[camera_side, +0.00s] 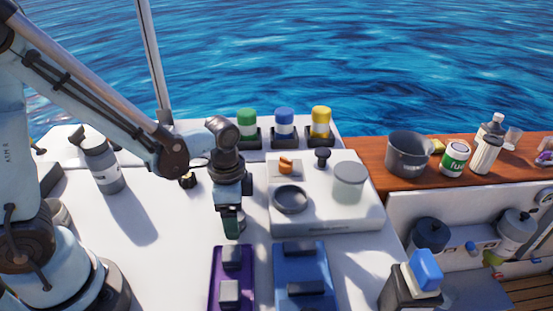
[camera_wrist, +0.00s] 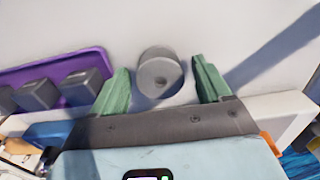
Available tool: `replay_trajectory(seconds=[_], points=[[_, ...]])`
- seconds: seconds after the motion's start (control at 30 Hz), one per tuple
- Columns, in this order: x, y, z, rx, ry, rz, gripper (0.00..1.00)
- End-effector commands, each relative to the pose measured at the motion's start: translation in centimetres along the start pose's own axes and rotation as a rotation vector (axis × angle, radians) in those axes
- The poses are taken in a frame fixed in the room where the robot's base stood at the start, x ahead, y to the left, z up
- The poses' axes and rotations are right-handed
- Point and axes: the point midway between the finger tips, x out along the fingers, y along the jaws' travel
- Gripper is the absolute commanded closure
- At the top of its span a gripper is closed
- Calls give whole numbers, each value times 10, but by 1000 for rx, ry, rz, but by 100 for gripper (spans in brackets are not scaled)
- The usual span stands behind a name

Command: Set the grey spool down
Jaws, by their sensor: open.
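The grey spool (camera_wrist: 158,82) shows in the wrist view, a short round piece with a small hole in its end. It lies between the two green fingers of my gripper (camera_wrist: 160,70), with a gap on each side. The fingers are open and I see no contact with the spool. In the side view my gripper (camera_side: 232,226) points down, low over the white deck (camera_side: 165,255), left of the raised white panel. I cannot make out the spool in the side view; the gripper seems to hide it.
A purple tray (camera_side: 216,283) and a blue tray (camera_side: 316,266) with dark grey blocks stand in front of my gripper. The raised panel (camera_side: 325,223) carries a dark ring (camera_side: 290,199) and a pale jar (camera_side: 349,182).

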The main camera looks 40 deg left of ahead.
Motion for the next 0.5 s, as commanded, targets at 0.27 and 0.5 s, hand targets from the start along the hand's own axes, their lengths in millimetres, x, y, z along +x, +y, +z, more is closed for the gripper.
replay_trajectory(seconds=[0.27, 0.5], points=[[-33, 0, 1, 0, 0, 0, 23], [-67, 0, 0, 0, 0, 0, 23]])
